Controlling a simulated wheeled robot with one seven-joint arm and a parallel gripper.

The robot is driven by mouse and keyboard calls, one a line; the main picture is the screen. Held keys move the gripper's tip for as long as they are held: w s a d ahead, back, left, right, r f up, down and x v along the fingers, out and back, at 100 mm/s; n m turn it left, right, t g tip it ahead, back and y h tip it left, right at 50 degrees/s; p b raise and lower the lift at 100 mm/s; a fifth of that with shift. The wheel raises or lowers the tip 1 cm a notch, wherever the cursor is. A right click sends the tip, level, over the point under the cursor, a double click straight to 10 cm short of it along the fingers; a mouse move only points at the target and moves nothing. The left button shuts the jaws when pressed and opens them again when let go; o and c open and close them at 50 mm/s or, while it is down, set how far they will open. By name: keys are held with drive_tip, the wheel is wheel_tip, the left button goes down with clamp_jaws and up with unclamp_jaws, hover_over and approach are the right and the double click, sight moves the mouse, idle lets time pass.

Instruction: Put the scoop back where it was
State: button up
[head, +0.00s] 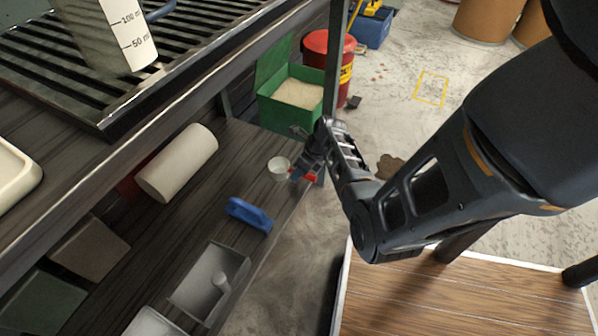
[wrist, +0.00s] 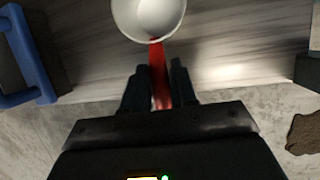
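The scoop has a white round bowl (head: 279,168) and a red handle (head: 309,176). In the head view its bowl appears over the front edge of the dark wooden lower shelf, and I cannot tell whether it touches the board. In the wrist view the bowl (wrist: 149,14) is at the top, facing the camera, and the red handle (wrist: 158,75) runs down between my fingers. My gripper (wrist: 159,78) is closed about the handle with a finger close on each side. In the head view my gripper (head: 300,168) reaches the shelf from the right.
A blue-handled tool (head: 248,214) lies on the shelf, nearer than the scoop. A grey bin (head: 207,284) and a white roll (head: 178,163) are also there. A green box (head: 290,95) with pale granules stands behind, beside a red drum (head: 328,58). A table leg rises close to my gripper.

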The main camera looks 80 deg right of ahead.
drive_tip(key=o, duration=0.5)
drive_tip(key=shift+c, duration=0.2)
drive_tip(key=a+p+v, duration=0.1)
drive_tip(key=p+v, duration=0.5)
drive_tip(key=v, duration=0.6)
drive_tip(key=s+a+r+n+t+h, duration=0.1)
drive_tip(key=s+a+n+t+h, duration=0.2)
drive_tip(key=a+n, duration=1.55)
drive_tip(key=s+a+r+n+t, duration=0.2)
drive_tip(key=a+r+n, duration=0.4)
drive_tip(key=r, duration=0.3)
drive_tip(key=s+a+r+n+t+y, duration=0.1)
drive_tip(key=s+a+r+n+t, duration=0.1)
drive_tip(key=a+r+n, duration=0.4)
drive_tip(key=s+a+r+n+t+y, duration=0.1)
drive_tip(key=s+a+r+n+t, duration=0.2)
drive_tip(key=a+r+n, duration=0.4)
wheel_tip(320, 180, up, 7)
drive_tip(key=shift+f+n, duration=0.1)
drive_tip(key=shift+n, duration=0.75)
drive_tip(key=shift+a, duration=0.1)
